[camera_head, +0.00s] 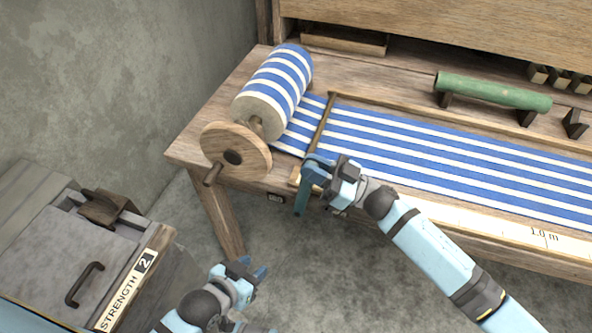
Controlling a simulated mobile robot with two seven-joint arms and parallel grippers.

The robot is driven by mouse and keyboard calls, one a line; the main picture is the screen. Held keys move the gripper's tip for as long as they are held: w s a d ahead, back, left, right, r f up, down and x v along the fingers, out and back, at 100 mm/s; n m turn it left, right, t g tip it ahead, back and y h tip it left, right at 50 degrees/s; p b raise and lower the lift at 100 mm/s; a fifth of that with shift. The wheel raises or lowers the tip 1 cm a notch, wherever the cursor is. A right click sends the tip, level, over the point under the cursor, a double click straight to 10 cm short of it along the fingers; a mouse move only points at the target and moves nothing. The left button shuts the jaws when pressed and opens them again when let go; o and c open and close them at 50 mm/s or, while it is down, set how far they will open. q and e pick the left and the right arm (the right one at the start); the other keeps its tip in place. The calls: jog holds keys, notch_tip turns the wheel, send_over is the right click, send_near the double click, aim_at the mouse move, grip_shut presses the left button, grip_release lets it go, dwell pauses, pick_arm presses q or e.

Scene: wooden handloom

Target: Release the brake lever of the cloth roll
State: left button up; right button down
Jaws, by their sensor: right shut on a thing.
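The cloth roll (273,88), wound with blue and white striped cloth, sits at the left end of the loom with a round wooden wheel (233,150) and peg on its near end. A teal lever (303,200), which I take for the brake lever, is at the loom's front edge, right of the wheel, its end pointing down. My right gripper (318,168) is shut on it; the fingers partly hide its upper part. My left gripper (252,268) is low in front of the loom, apart from everything, with its fingertips apart and nothing between them.
Striped cloth (430,158) stretches right across the loom, with a measuring strip (545,237) along its front. A green rod (492,92) rests on wooden supports behind. A grey box (60,255) labelled "STRENGTH 2" stands at lower left. Bare floor lies between box and loom.

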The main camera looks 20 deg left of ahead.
jog(key=shift+d, duration=0.2)
jog(key=c, duration=1.1)
grip_release()
jog(key=shift+d+f, duration=0.15)
jog(key=shift+d, duration=0.05)
jog(key=d, duration=1.2)
jog(key=shift+s+d+f, duration=0.1)
jog(key=shift+s+d, duration=0.15)
jog(key=shift+d, duration=0.1)
